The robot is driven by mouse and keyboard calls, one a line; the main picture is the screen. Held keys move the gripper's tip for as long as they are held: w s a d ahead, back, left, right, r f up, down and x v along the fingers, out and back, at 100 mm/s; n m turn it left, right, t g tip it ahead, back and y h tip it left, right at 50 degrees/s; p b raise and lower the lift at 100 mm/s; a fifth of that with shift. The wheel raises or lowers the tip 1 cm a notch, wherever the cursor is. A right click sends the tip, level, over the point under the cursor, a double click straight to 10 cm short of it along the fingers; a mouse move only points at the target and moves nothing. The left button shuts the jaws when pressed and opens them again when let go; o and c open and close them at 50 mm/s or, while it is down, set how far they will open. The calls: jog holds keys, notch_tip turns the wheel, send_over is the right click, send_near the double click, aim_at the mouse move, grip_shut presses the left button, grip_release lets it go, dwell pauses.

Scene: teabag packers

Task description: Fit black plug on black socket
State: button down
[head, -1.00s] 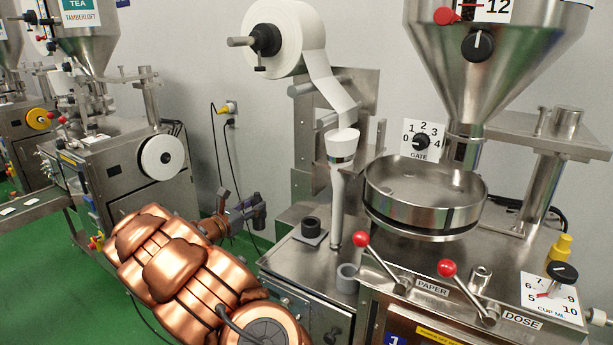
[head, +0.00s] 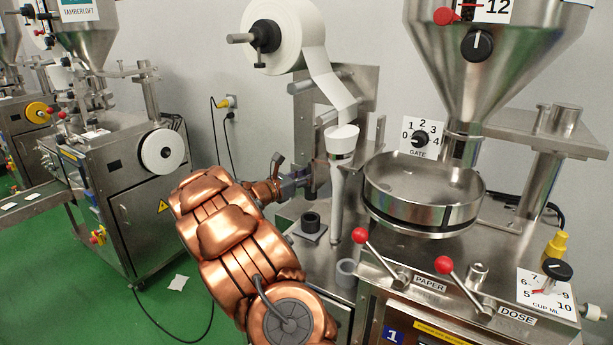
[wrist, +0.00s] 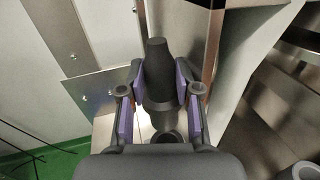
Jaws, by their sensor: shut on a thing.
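My gripper (wrist: 166,88) is shut on the black plug (wrist: 157,60), a dark tapered piece with a wider lower body between the purple finger pads. In the head view my gripper (head: 300,181) is above and behind the black socket, in front of the steel back plate; the plug is hard to make out there. The black socket (head: 311,221) is a short open cylinder on a grey square plate on the machine top. In the wrist view a dark round opening, seemingly the socket (wrist: 168,137), shows below the plug, partly hidden by my gripper. Plug and socket look apart.
A grey ring (head: 346,270) sits right of the socket near the front edge. The white paper-guide tube (head: 339,185) stands close right of my gripper. Red-knobbed levers (head: 361,236) and a steel pan (head: 424,195) are farther right. A paper roll (head: 285,35) hangs above.

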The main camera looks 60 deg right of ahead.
aim_at(306, 192)
jog(key=shift+r, duration=0.1)
jog(key=shift+f+b, duration=1.5)
jog(key=shift+f, duration=1.5)
jog(key=shift+f+b, duration=1.4)
jog(key=shift+f, duration=1.4)
jog(key=c, duration=0.7)
grip_release()
jog(key=shift+a, duration=0.1)
jog(key=v, duration=1.1)
jog(key=shift+w+a, duration=0.15)
jog(key=shift+a, duration=0.2)
